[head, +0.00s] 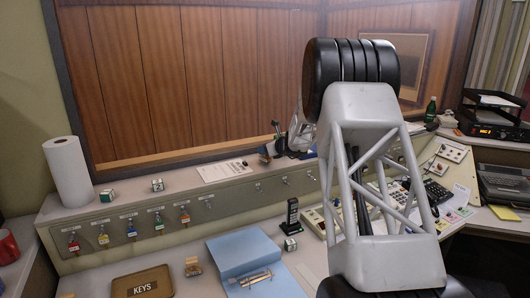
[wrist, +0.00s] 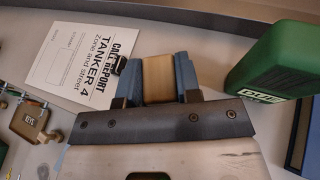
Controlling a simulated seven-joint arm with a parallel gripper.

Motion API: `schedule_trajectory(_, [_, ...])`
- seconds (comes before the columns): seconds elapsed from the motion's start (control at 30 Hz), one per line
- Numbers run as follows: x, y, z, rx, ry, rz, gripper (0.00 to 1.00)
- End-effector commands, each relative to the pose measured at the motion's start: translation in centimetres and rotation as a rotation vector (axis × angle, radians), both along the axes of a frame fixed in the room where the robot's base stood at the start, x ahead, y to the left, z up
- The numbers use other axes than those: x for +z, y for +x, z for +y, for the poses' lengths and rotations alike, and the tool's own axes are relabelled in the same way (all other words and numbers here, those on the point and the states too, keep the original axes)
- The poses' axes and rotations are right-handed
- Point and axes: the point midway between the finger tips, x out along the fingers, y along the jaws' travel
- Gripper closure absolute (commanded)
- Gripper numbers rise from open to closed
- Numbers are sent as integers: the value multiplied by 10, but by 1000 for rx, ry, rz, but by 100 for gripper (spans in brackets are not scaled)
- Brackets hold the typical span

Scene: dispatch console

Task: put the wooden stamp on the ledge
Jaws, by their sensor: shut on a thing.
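The wooden stamp (wrist: 159,79) shows in the wrist view as a tan block between the blue-grey fingers of my gripper (wrist: 158,90). My gripper is shut on it. In the head view my gripper (head: 272,148) is at the back, over or at the ledge (head: 135,203), just right of a white paper. The stamp is too small and covered there to make out clearly. The ledge is the raised shelf along the wood-panelled wall. I cannot tell whether the stamp touches it.
The call report paper (wrist: 83,62) lies left of the fingers. A green labelled object (wrist: 276,62) stands close on the right. A blue folder (head: 245,250) and keys tray (head: 143,284) lie below.

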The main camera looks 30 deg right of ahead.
Motion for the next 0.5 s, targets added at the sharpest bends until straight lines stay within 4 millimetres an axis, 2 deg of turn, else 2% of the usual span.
schedule_trajectory(0.1, [-8, 0, 0, 0, 1, 0, 92])
schedule_trajectory(0.5, [-11, 0, 0, 0, 0, 0, 92])
